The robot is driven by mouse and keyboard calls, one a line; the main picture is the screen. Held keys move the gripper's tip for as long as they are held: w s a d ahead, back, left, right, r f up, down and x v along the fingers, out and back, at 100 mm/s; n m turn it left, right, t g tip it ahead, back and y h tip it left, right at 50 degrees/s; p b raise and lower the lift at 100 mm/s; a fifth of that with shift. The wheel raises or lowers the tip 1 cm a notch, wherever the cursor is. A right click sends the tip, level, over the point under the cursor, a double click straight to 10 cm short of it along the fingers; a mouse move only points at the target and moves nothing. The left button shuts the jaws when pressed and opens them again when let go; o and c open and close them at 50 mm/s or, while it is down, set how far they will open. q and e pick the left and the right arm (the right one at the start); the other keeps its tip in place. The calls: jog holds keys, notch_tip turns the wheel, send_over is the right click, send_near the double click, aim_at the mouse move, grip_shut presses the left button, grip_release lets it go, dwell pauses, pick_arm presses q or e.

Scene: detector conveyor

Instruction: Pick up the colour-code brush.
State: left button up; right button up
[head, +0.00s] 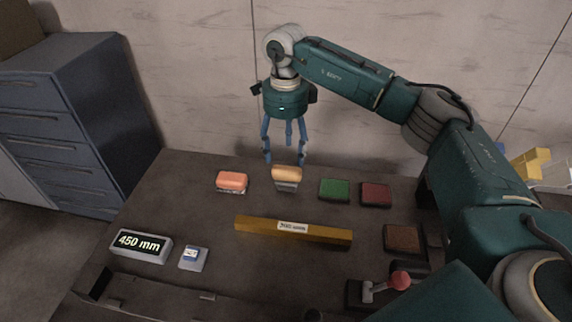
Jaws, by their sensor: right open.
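A small block with a tan top and a grey lower part (286,175) stands near the back of the dark table, and it looks like a brush. A salmon-coloured block with a pale underside (231,180) lies to its left. I cannot tell for sure which one is the colour-code brush. My right gripper (285,156) points down with its blue fingers spread, just above and behind the tan-topped block. It is empty, and I cannot tell whether a finger touches the block. My left gripper is out of view.
Green (334,189), red (375,194) and brown (403,238) pads lie to the right. A yellow-brown labelled bar (262,229) crosses the middle. A 450 mm display (141,245) and a small blue-topped item (192,257) sit front left. A red-knobbed lever (399,280) stands front right.

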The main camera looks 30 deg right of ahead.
aim_at(286, 170)
notch_tip(286, 170, down, 9)
jog(key=p, duration=0.3)
jog(key=shift+d+f, duration=0.15)
jog(key=shift+f, duration=0.05)
jog(key=shift+w+f, duration=0.1)
jog(key=shift+f, duration=0.3)
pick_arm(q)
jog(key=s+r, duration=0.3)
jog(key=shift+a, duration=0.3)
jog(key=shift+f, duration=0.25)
pick_arm(e)
jog(key=shift+f, duration=0.25)
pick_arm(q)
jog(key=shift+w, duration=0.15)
